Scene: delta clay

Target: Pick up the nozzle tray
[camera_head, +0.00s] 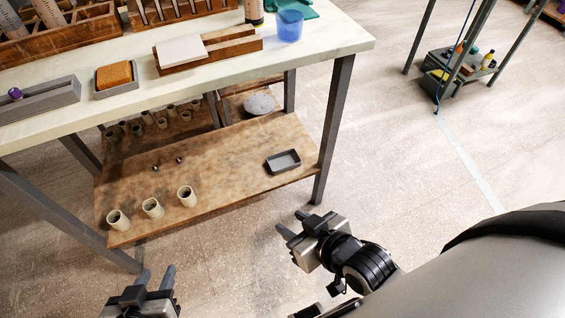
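A small dark grey rectangular tray (283,161), which looks like the nozzle tray, lies on the right end of the wooden lower shelf (225,168) under the table. It looks empty. My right gripper (289,222) is in front of the shelf, below and apart from the tray, with its two fingers spread and nothing between them. My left gripper (155,278) is at the bottom left, in front of the shelf's front edge, with its fingers apart and empty.
More cups stand further back. A table leg (333,130) rises just right of the tray. The tabletop (335,40) overhangs the shelf and holds a blue cup (289,25).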

